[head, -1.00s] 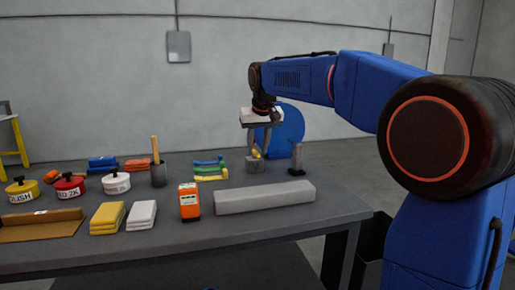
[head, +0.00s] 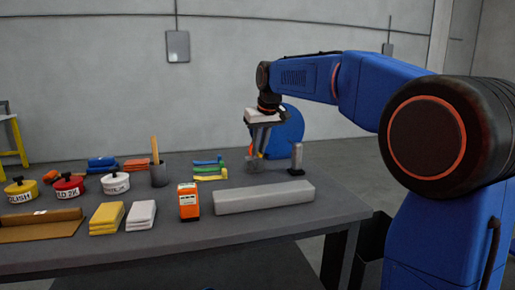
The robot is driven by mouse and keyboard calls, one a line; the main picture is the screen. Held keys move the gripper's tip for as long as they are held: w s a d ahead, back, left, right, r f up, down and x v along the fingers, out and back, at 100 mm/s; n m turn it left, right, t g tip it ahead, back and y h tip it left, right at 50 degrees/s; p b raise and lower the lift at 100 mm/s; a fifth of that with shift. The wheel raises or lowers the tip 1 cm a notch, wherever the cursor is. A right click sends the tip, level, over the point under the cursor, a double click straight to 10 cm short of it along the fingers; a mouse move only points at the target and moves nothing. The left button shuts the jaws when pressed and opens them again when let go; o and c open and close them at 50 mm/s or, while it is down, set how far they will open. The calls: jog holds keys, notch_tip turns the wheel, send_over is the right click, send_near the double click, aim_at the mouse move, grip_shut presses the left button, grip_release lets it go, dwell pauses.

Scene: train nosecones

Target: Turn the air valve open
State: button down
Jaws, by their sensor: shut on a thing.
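The air valve (head: 252,167) is a small grey block at the back right of the bench, in front of the blue disc. My gripper (head: 259,153) points down over it, with its fingers reaching the top of the valve. The fingers are shut on the valve's handle, which they mostly hide. I cannot tell the handle's angle at this size.
A small grey upright post (head: 297,158) stands just right of the valve. A long grey bar (head: 264,197) lies in front, beside an orange box (head: 188,201). Coloured strips (head: 208,170) and a dark cup (head: 159,176) are to the left. A blue disc (head: 289,132) is behind.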

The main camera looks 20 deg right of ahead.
jog(key=shift+w+d+n+g+y, duration=0.6)
jog(key=shift+w+n+g, duration=0.15)
jog(key=shift+n, duration=1.9)
jog(key=shift+w+d+n+g+y, duration=0.65)
jog(key=shift+n+g, duration=0.15)
jog(key=shift+n, duration=1.9)
jog(key=shift+w+d+n+g+y, duration=0.55)
jog(key=shift+w+n+g, duration=0.2)
jog(key=shift+n, duration=1.9)
jog(key=c, duration=1.8)
grip_release()
jog(key=shift+o, duration=0.2)
